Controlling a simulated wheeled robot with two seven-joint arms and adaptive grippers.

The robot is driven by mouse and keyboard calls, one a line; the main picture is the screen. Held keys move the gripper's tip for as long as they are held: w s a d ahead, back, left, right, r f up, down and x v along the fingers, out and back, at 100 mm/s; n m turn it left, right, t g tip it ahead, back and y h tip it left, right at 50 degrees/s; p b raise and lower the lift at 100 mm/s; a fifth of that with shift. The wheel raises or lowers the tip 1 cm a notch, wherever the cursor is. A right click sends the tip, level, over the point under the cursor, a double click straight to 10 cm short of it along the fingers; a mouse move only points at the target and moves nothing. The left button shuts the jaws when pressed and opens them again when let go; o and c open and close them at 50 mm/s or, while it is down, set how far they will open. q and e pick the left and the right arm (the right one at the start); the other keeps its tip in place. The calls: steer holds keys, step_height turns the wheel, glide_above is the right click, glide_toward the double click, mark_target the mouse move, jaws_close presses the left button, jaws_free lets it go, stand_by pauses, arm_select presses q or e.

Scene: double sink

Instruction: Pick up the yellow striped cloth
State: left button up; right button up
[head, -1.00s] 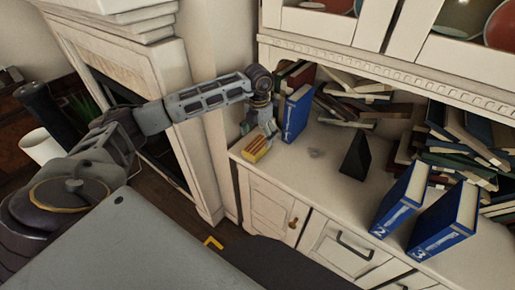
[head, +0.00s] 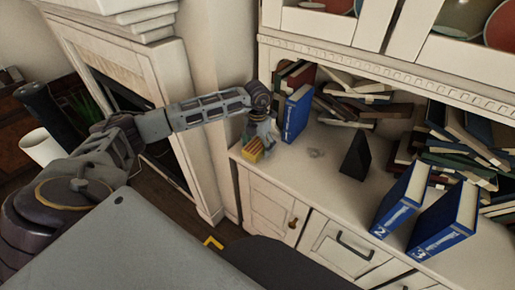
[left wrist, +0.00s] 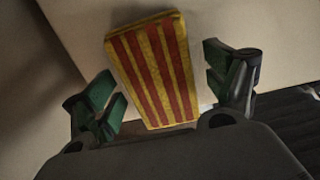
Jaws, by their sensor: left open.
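The yellow striped cloth (head: 252,152) is a folded block lying on the cabinet top at its left front corner. In the left wrist view the cloth (left wrist: 153,70) shows red stripes on yellow and lies between and beyond the two fingers. My left gripper (head: 262,142) is right over the cloth in the head view and hides part of it. In the left wrist view the gripper (left wrist: 168,88) is open, with green-padded fingers on either side of the cloth. A gap shows on both sides, and I see no grip on it. My right gripper is not in view.
A blue book (head: 296,114) stands upright just right of my left gripper. A dark wedge-shaped object (head: 356,156) and blue books numbered 2 (head: 401,199) and 3 (head: 444,222) stand farther right. Several books are piled behind. The cabinet top (head: 320,185) is clear in the middle.

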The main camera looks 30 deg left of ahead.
mark_target(258, 144)
arm_select(q)
steer(key=c, duration=1)
steer(key=shift+r, duration=0.15)
step_height(258, 144, up, 10)
steer(key=shift+f, duration=0.1)
stand_by(0.3)
steer(key=shift+o, duration=1.4)
steer(key=shift+c, duration=1.4)
